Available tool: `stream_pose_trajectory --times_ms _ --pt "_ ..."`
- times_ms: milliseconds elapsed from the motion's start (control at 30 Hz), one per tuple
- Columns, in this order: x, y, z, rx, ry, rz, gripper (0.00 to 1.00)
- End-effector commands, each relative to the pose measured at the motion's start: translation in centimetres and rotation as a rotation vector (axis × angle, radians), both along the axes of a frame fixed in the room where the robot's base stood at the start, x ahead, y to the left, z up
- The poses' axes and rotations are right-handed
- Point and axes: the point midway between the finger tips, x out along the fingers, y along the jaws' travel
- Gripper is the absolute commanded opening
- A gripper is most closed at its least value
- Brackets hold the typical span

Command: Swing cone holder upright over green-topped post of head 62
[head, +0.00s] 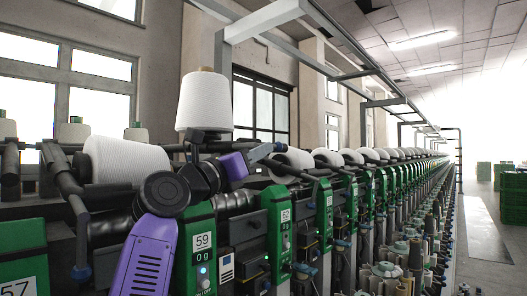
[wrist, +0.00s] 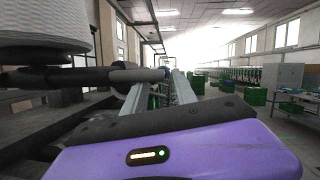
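A white yarn cone (head: 206,102) with a brown core tip stands upright in the head view, high above the head labelled 59 (head: 203,241). In the wrist view the cone's lower part (wrist: 45,32) is at the upper left, over a dark holder arm (wrist: 65,77). The holder's grey handle (wrist: 138,74) has a blue end and crosses close in front of my gripper (wrist: 160,84). My purple hand (head: 234,165) is right of and below the cone. Whether the fingers grip the handle is unclear. Several green-topped pieces, one here (head: 137,125), stand at the back left.
White cones (head: 126,160) lie on their sides along the row of heads. A grey overhead rail (head: 262,20) runs above. Green crates (head: 512,198) stand at the far right, beside an open aisle floor (head: 483,240). The wrist view also shows crates and a table to the right.

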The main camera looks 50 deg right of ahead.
Motion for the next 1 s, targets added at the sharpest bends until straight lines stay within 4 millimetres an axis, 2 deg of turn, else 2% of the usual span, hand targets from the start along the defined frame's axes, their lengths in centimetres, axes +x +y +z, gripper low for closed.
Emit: stream_pose_trajectory --times_ms 100,300,1000 --pt "-0.2 1.9 -0.7 -0.001 -0.001 0.001 0.33" --pt "-0.4 3.6 -1.2 -0.001 -0.001 0.001 0.33" --pt "-0.5 3.8 -1.2 -0.001 -0.001 0.0 0.33"
